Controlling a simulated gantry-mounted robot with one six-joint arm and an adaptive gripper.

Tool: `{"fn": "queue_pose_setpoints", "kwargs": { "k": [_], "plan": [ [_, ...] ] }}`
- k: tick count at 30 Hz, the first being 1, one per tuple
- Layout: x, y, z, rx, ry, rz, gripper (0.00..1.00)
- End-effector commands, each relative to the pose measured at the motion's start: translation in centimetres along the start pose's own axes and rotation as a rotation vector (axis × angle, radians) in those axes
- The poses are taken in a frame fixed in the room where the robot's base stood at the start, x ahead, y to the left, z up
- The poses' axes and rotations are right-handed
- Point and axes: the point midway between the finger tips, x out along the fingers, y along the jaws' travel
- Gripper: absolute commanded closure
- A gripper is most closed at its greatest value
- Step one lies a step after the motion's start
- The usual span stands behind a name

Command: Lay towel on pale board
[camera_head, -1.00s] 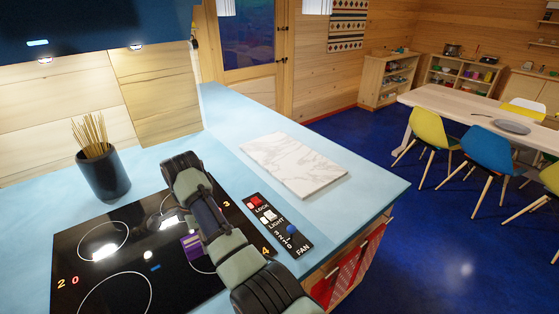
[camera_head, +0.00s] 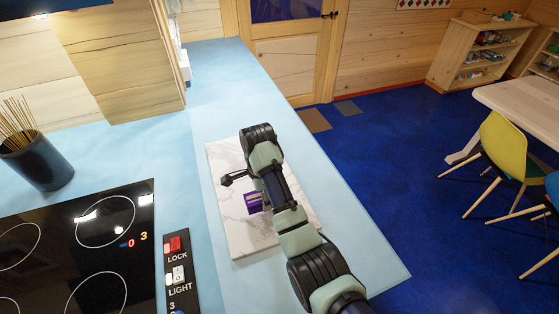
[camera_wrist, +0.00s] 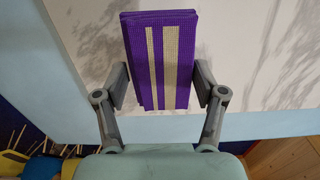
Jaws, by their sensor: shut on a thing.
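The towel (camera_wrist: 160,65) is a folded purple cloth with cream stripes, seen in the wrist view. My gripper (camera_wrist: 161,85) is shut on it, one finger pad at each side edge. In the head view the towel (camera_head: 254,203) shows as a small purple patch under my gripper (camera_head: 238,190), partly hidden by my arm. The pale board (camera_head: 228,225) is a white marbled slab lying flat on the blue counter. The towel is over the board; I cannot tell whether it touches it. The board (camera_wrist: 90,35) also fills much of the wrist view behind the towel.
A black cooktop (camera_head: 80,250) and a switch panel (camera_head: 178,272) lie left of the board. A dark pot of sticks (camera_head: 38,160) stands at far left. The blue counter (camera_head: 225,90) is clear beyond the board. Its right edge drops to the floor.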

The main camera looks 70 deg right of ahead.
Motion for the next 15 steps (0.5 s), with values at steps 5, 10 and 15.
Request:
{"fn": "queue_pose_setpoints", "kwargs": {
  "k": [5,10,15],
  "plan": [
    [0.1,0.1,0.1,-0.003,0.0,0.0,0.46],
    [1.4,0.2,0.0,-0.002,0.0,0.003,0.46],
    [3.0,0.2,0.0,-0.002,0.0,0.001,0.46]
  ]
}}
